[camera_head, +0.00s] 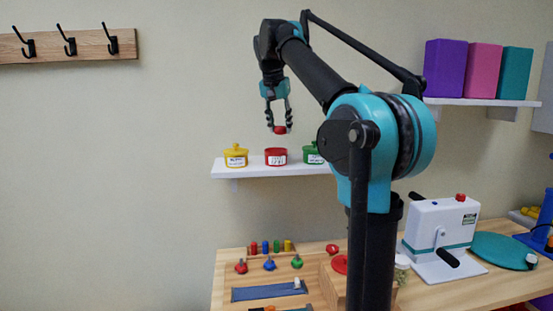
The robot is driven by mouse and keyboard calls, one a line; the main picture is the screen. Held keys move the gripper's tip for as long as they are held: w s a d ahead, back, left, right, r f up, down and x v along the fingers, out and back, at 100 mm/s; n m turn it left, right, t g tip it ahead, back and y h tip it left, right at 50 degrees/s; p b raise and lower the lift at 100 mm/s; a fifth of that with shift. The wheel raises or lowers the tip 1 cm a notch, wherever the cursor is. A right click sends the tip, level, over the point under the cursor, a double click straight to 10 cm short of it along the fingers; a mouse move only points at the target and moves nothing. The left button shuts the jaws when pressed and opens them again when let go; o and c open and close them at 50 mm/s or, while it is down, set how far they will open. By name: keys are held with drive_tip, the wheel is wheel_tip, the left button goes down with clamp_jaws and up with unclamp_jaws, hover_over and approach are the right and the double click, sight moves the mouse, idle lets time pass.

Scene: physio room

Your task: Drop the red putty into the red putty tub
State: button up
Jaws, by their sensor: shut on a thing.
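My gripper (279,120) is shut on a small red lump, the red putty (280,130), held between its fingertips. It hangs pointing down above the wall shelf. The red putty tub (276,157) stands on the shelf in the middle of three tubs. It shows no lid, while the yellow tub beside it has one. The putty appears roughly above the red tub and apart from it, with a gap between them. The tub's inside is hidden at this angle.
A yellow tub (236,156) stands left of the red one and a green tub (313,154) right of it, on the white shelf (225,170). My arm partly covers the right side. Below, a wooden bench (222,291) holds pegs, knobs and a white crank machine (440,228).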

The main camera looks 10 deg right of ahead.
drive_tip(key=shift+f, duration=0.5)
drive_tip(key=o, duration=1.2)
drive_tip(key=shift+o, duration=0.2)
drive_tip(key=v, duration=1.2)
